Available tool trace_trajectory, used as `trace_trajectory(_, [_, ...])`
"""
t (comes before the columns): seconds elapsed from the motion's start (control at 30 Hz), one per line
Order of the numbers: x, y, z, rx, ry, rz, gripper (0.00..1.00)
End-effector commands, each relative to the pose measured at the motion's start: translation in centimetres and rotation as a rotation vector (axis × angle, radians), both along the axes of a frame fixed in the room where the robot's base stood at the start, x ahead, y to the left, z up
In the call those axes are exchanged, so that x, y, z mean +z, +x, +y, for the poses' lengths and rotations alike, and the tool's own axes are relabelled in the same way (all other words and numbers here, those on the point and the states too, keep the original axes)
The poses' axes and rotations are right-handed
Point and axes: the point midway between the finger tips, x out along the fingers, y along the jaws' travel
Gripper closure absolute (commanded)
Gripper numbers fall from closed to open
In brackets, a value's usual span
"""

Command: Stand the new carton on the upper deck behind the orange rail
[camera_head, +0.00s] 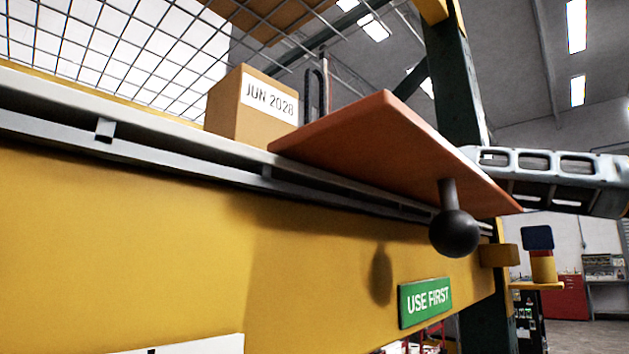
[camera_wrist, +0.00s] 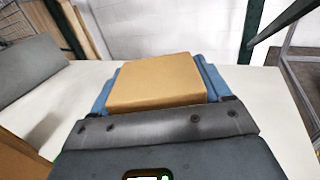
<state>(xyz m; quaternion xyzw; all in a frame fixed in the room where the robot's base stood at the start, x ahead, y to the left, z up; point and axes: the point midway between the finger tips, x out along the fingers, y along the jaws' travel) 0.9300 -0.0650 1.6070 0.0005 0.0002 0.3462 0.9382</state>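A plain brown carton (camera_wrist: 157,84) is between the blue fingers of my gripper (camera_wrist: 157,78) in the wrist view. The pads lie against both its sides, so my gripper is shut on it. A pale deck surface (camera_wrist: 275,120) spreads around and beyond it; I cannot tell whether the carton touches it. In the head view the orange rail (camera_head: 385,150) is a wide flat orange board with a black ball knob (camera_head: 454,233), in front of the deck edge. A grey part of my arm reaches in from the right behind it. The held carton and fingertips are hidden there.
A carton marked JUN 2028 (camera_head: 252,107) stands on the deck left of the orange board. Wire mesh (camera_head: 110,45) runs behind it. A yellow beam (camera_head: 130,240) with a green USE FIRST sign (camera_head: 425,302) fronts the deck. A dark upright (camera_head: 458,85) rises at the right.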

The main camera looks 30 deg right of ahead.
Motion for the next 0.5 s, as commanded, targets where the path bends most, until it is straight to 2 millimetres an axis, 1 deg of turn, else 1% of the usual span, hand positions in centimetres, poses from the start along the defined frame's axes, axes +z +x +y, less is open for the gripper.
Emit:
trace_trajectory(0.03, [0.02, 0.0, 0.0, 0.0, 0.0, 0.0, 0.18])
trace_trajectory(0.2, [0.03, 0.01, -0.01, 0.0, -0.001, -0.001, 0.01])
trace_trajectory(0.23, [0.03, 0.01, -0.01, 0.0, -0.001, -0.001, 0.0])
trace_trajectory(0.5, [0.34, 0.01, -0.01, -0.001, -0.002, -0.001, 0.0])
